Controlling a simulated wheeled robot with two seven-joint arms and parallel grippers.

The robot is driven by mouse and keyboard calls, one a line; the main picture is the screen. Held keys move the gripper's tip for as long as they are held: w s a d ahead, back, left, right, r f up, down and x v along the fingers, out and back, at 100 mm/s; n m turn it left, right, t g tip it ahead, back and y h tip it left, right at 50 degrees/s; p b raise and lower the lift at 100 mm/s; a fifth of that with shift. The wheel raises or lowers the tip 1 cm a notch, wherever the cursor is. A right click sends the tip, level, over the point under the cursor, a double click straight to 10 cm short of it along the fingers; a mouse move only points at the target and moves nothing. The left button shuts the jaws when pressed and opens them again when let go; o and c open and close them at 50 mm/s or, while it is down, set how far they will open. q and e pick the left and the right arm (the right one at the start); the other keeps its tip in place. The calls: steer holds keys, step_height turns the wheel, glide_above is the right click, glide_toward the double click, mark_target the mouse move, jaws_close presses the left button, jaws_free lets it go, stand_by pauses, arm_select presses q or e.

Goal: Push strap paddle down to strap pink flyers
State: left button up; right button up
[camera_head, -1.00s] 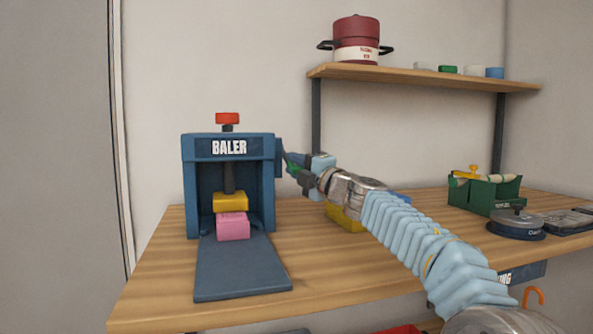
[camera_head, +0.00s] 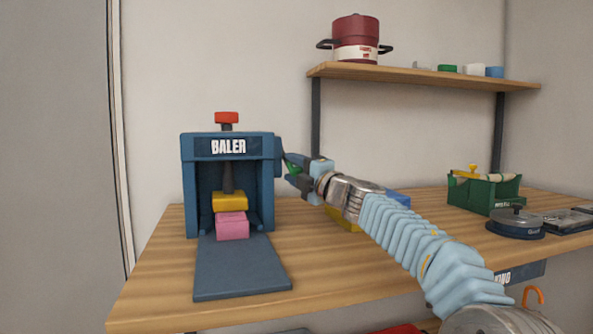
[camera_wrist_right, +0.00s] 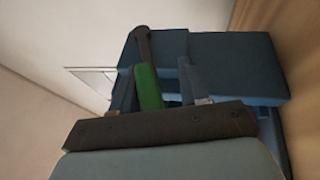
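The blue baler (camera_head: 188,185) stands upright on the table. A pink flyer bundle (camera_head: 232,229) sits in its front opening under a yellow press block (camera_head: 229,201). The strap paddle (camera_head: 291,168) is on the baler's right side; its green grip also shows in the right wrist view (camera_wrist_right: 148,88), on a dark arm. My right gripper (camera_head: 290,171) is at the paddle, its fingers apart on either side of the green grip. In the right wrist view, a gap shows between the grip and the right-hand finger (camera_wrist_right: 192,82). My left gripper is not in view.
A red knob (camera_head: 227,118) tops the baler, and its dark ramp (camera_head: 240,270) lies in front. A yellow and blue object (camera_head: 345,219) sits partly behind my right arm. A green crate (camera_head: 485,193) and a round device (camera_head: 515,224) stand at the right. A shelf (camera_head: 425,76) hangs above.

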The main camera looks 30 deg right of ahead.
steer(key=b+v, duration=0.2)
steer(key=v, duration=1.2)
steer(key=shift+w, duration=0.1)
